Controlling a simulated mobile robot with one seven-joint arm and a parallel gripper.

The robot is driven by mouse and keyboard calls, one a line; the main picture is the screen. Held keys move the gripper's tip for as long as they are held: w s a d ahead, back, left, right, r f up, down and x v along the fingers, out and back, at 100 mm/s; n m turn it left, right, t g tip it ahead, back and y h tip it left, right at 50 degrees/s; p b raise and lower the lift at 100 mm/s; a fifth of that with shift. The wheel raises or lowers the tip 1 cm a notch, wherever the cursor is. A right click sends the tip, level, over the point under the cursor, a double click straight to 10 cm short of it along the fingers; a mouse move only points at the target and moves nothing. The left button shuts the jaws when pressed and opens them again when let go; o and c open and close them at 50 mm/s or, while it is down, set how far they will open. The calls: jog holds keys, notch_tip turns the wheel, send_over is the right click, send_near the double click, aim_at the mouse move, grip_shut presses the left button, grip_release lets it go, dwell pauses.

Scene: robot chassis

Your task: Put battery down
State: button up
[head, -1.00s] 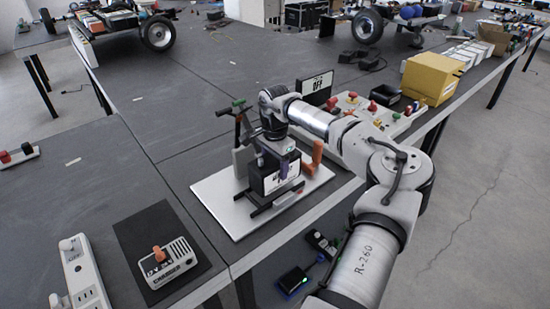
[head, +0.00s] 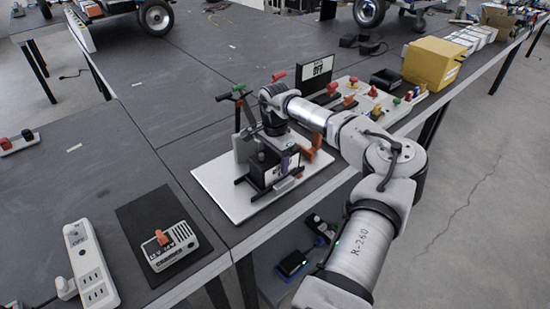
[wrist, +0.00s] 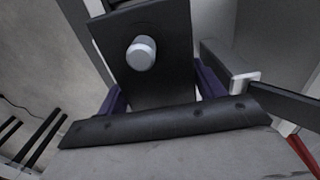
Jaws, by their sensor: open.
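The battery (head: 263,172) is a black box that appears to stand upright in a small holder on the white plate (head: 222,197) in the head view. In the wrist view the battery's dark top (wrist: 150,85) shows with one round grey terminal. My gripper (head: 277,157) is above and around the battery, with its arm reaching in from the right. In the wrist view the purple fingers of my gripper (wrist: 160,88) are open, one on each side of the battery. Whether a finger touches it is hard to tell. The battery's lower part is partly hidden.
A charger (head: 170,247) lies on a black mat at the left, beside a power strip (head: 88,262). A yellow box (head: 432,63) and a switch panel (head: 352,84) are at the right. An upright post with coloured handles stands behind the battery. The table's middle is mostly clear.

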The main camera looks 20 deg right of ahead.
notch_tip(320, 180, up, 12)
jog(key=b, duration=0.3)
jog(key=shift+r, duration=0.1)
dwell(0.4)
